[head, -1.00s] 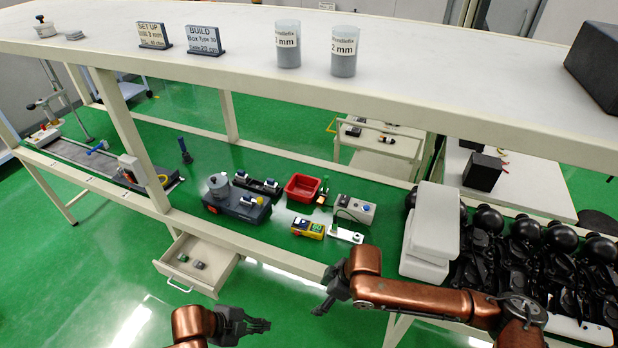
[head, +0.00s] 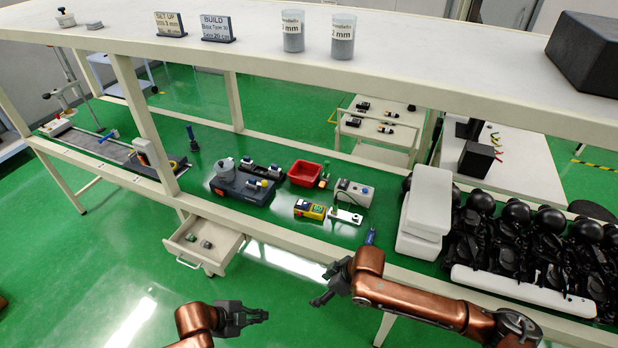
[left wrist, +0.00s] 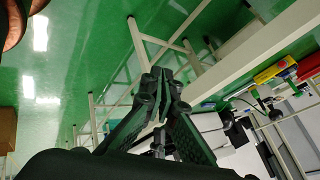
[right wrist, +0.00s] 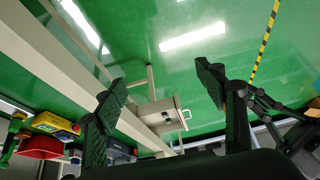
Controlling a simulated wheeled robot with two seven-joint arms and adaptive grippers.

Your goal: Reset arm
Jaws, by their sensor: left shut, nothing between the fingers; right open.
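My left gripper (head: 262,315) is dark and hangs over the green floor in front of the bench. In the left wrist view its fingers (left wrist: 158,82) meet at the tips with nothing held. My right gripper (head: 322,288) is just in front of the bench's lower front edge, to the right of the open drawer. In the right wrist view its two fingers (right wrist: 162,88) stand wide apart and empty. Both arms have copper-coloured links; the right one reaches in from the lower right.
The bench's lower shelf holds a red bin (head: 304,173), a yellow device (head: 310,210) and a grey control box (head: 352,193). The drawer (head: 203,246) stands open. Open floor lies at lower left.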

